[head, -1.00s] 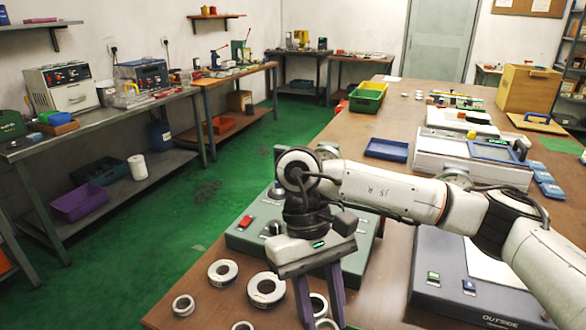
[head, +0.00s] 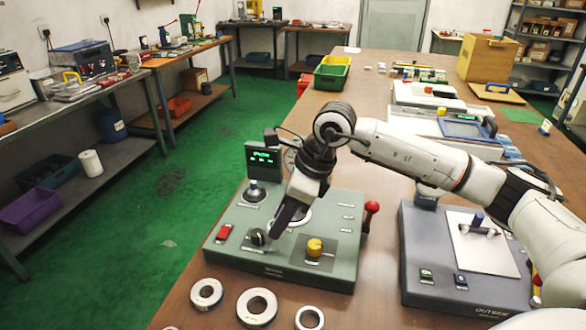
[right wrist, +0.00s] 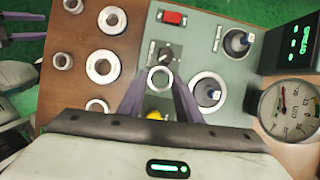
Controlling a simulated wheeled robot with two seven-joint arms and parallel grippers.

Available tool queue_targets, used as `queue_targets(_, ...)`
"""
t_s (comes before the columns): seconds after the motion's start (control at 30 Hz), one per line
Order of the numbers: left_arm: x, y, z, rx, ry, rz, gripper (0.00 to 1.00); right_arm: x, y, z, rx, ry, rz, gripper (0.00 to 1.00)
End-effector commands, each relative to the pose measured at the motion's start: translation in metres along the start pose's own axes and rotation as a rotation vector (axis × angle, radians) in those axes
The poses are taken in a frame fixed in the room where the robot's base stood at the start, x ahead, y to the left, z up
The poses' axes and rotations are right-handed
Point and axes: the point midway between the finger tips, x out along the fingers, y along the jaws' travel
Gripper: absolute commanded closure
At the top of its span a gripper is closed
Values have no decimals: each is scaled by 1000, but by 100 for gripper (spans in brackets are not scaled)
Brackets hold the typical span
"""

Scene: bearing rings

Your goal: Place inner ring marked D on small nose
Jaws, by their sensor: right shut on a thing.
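My right gripper (head: 277,232) points down over the grey-green panel box (head: 225,252). In the right wrist view its purple fingers (right wrist: 160,84) are shut on a small pale ring (right wrist: 160,78), above the panel near the black knob. No letter on the ring is readable. One metal nose (right wrist: 238,42) stands on the panel, apart from the held ring; it also shows in the head view (head: 254,191). Another nose (right wrist: 210,93), circled by a wide pale ring, is just right of the fingers. My left gripper (right wrist: 36,27) shows at the wrist view's left edge, fingers apart.
Several loose rings lie on the brown table before the panel, including a thick one (head: 257,307) and a smaller one (head: 207,293). The panel has a red switch (head: 224,232), a yellow knob (head: 315,246) and a red-balled lever (head: 371,207). A dark grey fixture (head: 428,250) stands right.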

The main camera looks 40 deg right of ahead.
Motion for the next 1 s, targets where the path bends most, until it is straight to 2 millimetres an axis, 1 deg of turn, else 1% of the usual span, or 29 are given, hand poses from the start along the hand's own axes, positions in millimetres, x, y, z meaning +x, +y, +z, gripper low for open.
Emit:
queue_targets(0.03,-2,0,-5,1,4,-1,47,-5,-7,4,106,-2,-46,91)
queue_targets(0.2,-5,-3,-16,2,17,-5,47,-15,-36,10,505,-3,-212,91)
queue_targets(0.4,-11,-5,-21,1,18,-9,47,-30,-69,14,961,-1,-400,91)
queue_targets(0.5,-13,-5,-22,0,17,-9,47,-37,-83,14,1141,1,-474,91)
queue_targets(0.6,-14,-5,-22,-1,16,-9,47,-41,-92,13,1260,2,-523,91)
queue_targets(0.73,-13,-5,-18,-2,13,-9,47,-39,-97,10,1327,3,-551,91)
queue_targets(1.0,0,-6,-2,-2,6,-9,47,-12,-97,-2,1333,5,-552,91)
